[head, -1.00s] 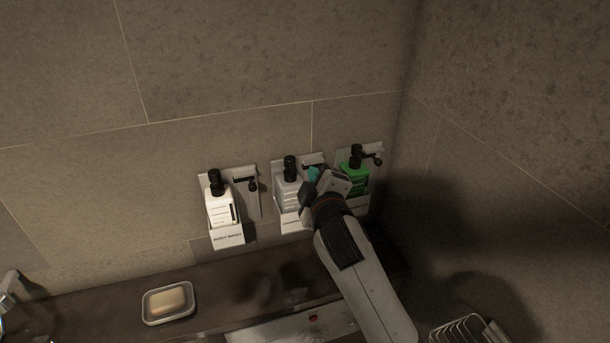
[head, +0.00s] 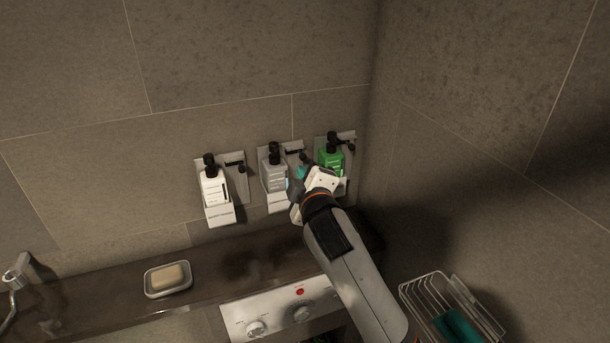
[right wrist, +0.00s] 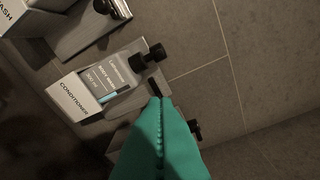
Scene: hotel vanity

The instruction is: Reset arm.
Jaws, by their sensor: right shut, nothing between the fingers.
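My right gripper (head: 297,180) is in front of the wall dispensers, between the grey bottle and the green bottle. In the right wrist view its teal fingers (right wrist: 161,125) are pressed together with nothing between them. The white bottle (head: 213,188), the grey bottle (head: 274,175) and the green bottle (head: 332,159) sit upright in wall holders, each with a black pump top. The grey bottle also shows in the right wrist view (right wrist: 118,75), in a holder labelled conditioner (right wrist: 75,97). My arm hides the lower part of the green bottle's holder. My left gripper is not in view.
A soap dish (head: 168,279) with a bar of soap stands on the dark ledge (head: 110,293). Below the ledge is a metal panel (head: 275,310) with knobs and a red button. A wire basket (head: 440,290) holding something teal is at lower right. A faucet (head: 20,272) is at far left.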

